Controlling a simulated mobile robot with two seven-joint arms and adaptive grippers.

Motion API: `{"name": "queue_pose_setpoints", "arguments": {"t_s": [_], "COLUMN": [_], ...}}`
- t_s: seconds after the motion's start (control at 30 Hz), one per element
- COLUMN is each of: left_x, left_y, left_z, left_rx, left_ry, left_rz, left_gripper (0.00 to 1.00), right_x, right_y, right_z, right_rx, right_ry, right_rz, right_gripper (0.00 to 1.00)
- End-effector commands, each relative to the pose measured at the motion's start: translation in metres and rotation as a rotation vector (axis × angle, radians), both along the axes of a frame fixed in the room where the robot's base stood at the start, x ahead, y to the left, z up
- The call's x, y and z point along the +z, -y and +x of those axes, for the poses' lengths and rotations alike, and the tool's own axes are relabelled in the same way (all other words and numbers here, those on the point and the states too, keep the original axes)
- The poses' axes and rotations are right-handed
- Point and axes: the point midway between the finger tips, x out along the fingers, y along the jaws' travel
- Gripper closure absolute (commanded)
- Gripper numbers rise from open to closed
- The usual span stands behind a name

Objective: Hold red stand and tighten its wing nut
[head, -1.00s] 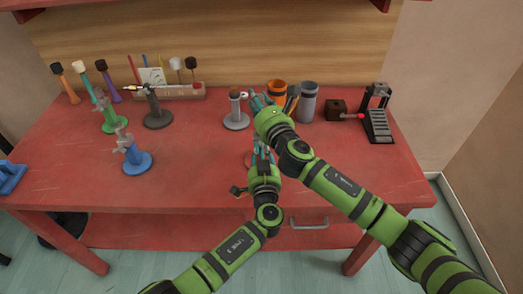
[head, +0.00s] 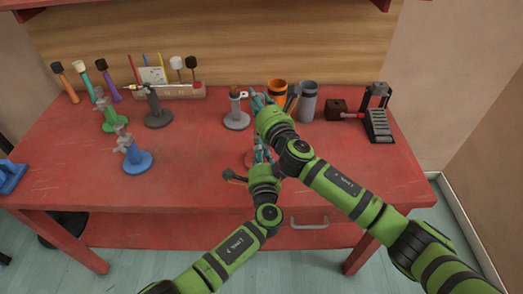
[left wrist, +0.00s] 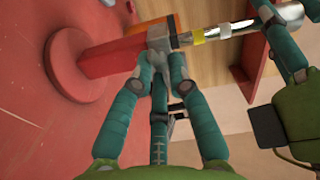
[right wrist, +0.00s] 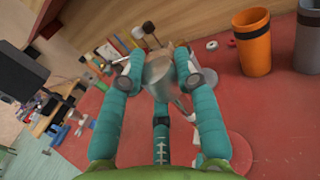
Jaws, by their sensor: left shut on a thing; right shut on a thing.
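The red stand (left wrist: 115,53) shows in the left wrist view, with a round red base (left wrist: 75,65) and a grey head (left wrist: 158,37). Only the base edge shows in the head view (head: 249,159). My left gripper (left wrist: 160,65) is shut on the stand near its grey head. A thin shaft with a yellow band (left wrist: 198,37) appears beside that head, leading toward a silver rounded piece (left wrist: 238,18). My right gripper (right wrist: 159,74) is shut on a silver rounded piece (right wrist: 157,82). The wing nut cannot be made out separately; fingers hide parts.
An orange cup (head: 277,87) and a grey cup (head: 308,103) stand behind my right gripper. A grey stand (head: 236,120) is close on its left. Blue (head: 137,162), green (head: 112,122) and dark (head: 157,118) stands are farther left.

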Motion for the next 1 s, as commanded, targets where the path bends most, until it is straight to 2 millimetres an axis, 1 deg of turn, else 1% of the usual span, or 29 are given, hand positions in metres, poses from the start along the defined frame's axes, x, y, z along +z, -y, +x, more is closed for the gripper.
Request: {"name": "queue_pose_setpoints", "arguments": {"t_s": [0.1,0.33,0.9,0.93,0.97,1.0], "left_x": [0.0002,0.0001,0.0001,0.0001,0.0002,0.0001], "left_y": [-0.0018,-0.0025,-0.0035,-0.0034,-0.0034,-0.0032], "left_z": [0.0005,0.0007,0.0009,0.0009,0.0009,0.0008], "left_rx": [0.003,0.004,0.006,0.006,0.006,0.006], "left_ry": [-0.003,-0.008,-0.01,-0.01,-0.009,-0.009], "left_rz": [0.067,0.148,0.175,0.175,0.174,0.174], "left_gripper": [1.0,1.0,1.0,0.7,0.62,0.62], "right_x": [0.0004,0.0002,-0.0001,-0.0001,-0.0001,-0.0001], "right_y": [0.001,0.0013,0.0019,0.0019,0.0019,0.0019], "right_z": [0.0005,0.0005,0.0007,0.0007,0.0007,0.0007], "right_rx": [-0.002,-0.003,-0.004,-0.004,-0.004,-0.004], "right_ry": [0.003,0.003,0.002,0.002,0.002,0.002], "right_rz": [-0.004,-0.005,-0.006,-0.006,-0.006,-0.006], "right_gripper": [1.0,1.0,1.0,1.0,1.0,1.0]}}
